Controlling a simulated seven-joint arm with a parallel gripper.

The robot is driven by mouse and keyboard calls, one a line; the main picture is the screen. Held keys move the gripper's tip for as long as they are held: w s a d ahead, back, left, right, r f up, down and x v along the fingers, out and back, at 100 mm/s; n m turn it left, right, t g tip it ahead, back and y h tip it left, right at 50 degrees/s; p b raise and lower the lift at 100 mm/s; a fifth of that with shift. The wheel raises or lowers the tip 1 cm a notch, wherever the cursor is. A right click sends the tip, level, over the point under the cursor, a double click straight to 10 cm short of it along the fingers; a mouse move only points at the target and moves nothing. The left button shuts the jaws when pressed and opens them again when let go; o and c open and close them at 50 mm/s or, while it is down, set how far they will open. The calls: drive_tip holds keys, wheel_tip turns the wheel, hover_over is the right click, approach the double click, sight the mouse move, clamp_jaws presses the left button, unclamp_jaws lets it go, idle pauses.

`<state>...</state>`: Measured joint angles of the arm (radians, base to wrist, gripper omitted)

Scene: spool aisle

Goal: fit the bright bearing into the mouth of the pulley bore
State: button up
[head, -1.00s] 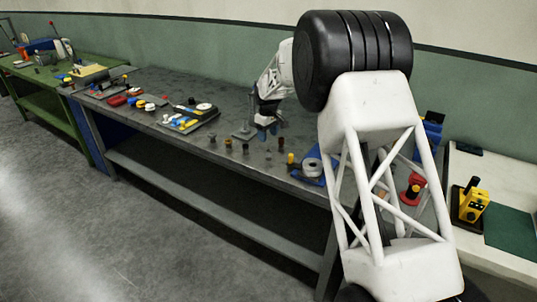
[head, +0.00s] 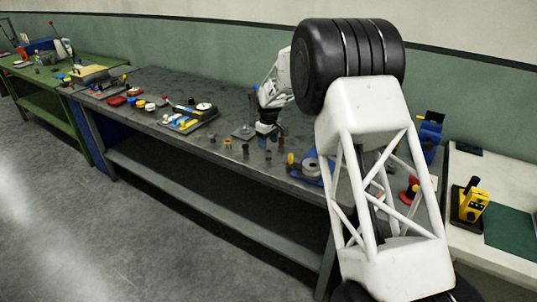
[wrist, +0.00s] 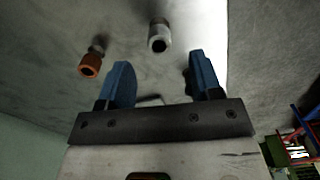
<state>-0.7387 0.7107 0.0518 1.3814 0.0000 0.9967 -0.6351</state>
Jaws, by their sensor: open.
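My gripper (wrist: 162,82) is open with its two blue fingers apart and nothing between them. In the wrist view a pale silver hollow cylinder (wrist: 159,38), which looks like the bright bearing, stands beyond the fingertips, roughly in line with the gap. An orange-brown cylinder (wrist: 91,64) is to its left, apart from it. In the head view my gripper (head: 267,137) is low over the grey bench, close to a row of small cylinders. I cannot tell which of these is the bearing there. I cannot clearly make out the pulley or its bore.
Small dark and brown cylinders (head: 245,149) stand along the front edge of the grey bench (head: 230,95). A blue fixture with a pale round part (head: 310,167) stands right of them. A tray of coloured parts (head: 187,118) lies to the left. The bench's back middle is clear.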

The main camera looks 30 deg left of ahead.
sight(269, 151)
drive_tip(key=shift+f, duration=2.2)
drive_tip(key=c, duration=1)
drive_tip(key=shift+r, duration=0.1)
drive_tip(key=shift+r, duration=1.6)
drive_tip(key=shift+s+d+r, duration=0.1)
drive_tip(key=shift+d+r, duration=0.05)
drive_tip(key=shift+d, duration=0.05)
drive_tip(key=s+d, duration=0.3)
drive_tip(key=s, duration=0.1)
drive_tip(key=s+d+r, duration=0.1)
drive_tip(key=s+d, duration=0.2)
drive_tip(key=d, duration=0.1)
drive_tip(key=s+d, duration=0.3)
drive_tip(key=s, duration=0.1)
drive_tip(key=shift+s+d+r, duration=0.15)
drive_tip(key=shift+s+r, duration=0.05)
drive_tip(key=shift+s, duration=0.15)
